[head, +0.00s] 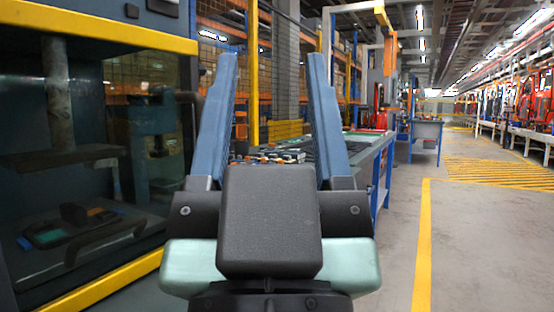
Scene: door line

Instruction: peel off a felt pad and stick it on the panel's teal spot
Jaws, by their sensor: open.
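My gripper (272,60) fills the middle of the head view, seen from behind. Its two long blue fingers stand wide apart and nothing shows between them but the background.
A workbench (377,142) with many small items (275,154) stands beyond my fingers. A dark glass-fronted machine with a yellow lower edge (115,284) is close on the left. Clear grey floor (485,240) with a yellow line (423,240) lies to the right.

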